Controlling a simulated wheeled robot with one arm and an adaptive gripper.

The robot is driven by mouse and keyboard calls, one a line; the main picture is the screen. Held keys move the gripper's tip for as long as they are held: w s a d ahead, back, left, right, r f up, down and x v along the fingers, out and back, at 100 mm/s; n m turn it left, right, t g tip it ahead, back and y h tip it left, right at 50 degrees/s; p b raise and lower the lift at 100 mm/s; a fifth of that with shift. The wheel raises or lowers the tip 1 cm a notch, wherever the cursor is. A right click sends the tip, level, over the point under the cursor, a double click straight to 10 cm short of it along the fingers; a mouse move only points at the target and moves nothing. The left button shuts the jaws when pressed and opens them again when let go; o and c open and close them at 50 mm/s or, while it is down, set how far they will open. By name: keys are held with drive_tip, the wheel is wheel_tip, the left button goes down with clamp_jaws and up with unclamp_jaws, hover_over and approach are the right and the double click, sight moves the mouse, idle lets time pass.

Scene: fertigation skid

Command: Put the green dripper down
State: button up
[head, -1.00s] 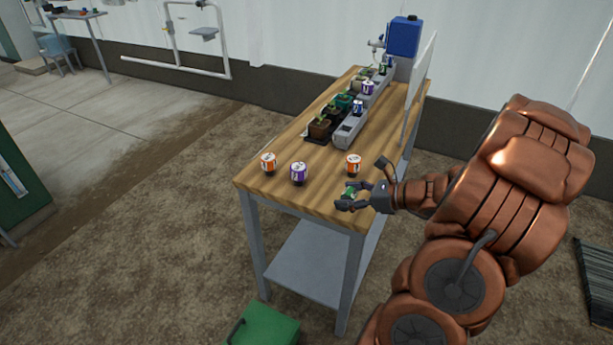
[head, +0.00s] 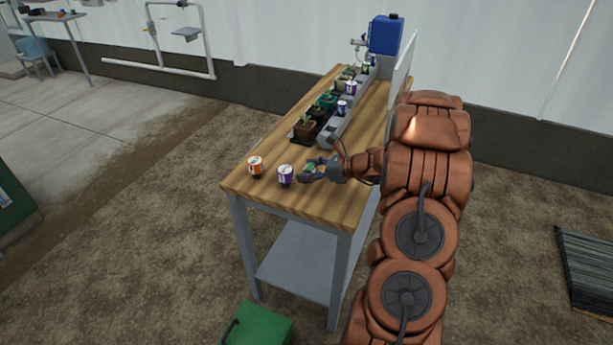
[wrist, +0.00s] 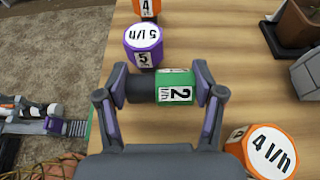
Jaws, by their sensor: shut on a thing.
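In the head view the green dripper (head: 310,168) is partly hidden by the fingers, over the near part of the wooden bench top (head: 325,205). I cannot tell whether it touches the wood. A purple dripper (wrist: 143,45) marked 5 l/h stands just beyond it, and it also shows left of my gripper in the head view (head: 285,176).
An orange dripper (head: 255,166) stands left of the purple one. Another orange dripper (wrist: 262,152), marked 4 l/h, is close to my right finger. Potted plants (head: 304,128) and a grey rail (head: 328,133) line the bench farther back. Bare wood (head: 250,189) lies at the near-left edge.

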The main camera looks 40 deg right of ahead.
drive_tip(key=shift+w, duration=0.4)
drive_tip(key=shift+f+p, duration=0.45)
drive_tip(key=shift+f, duration=1.35)
drive_tip(key=shift+f, duration=0.1)
drive_tip(key=o, duration=0.7)
drive_tip(key=shift+c, duration=0.2)
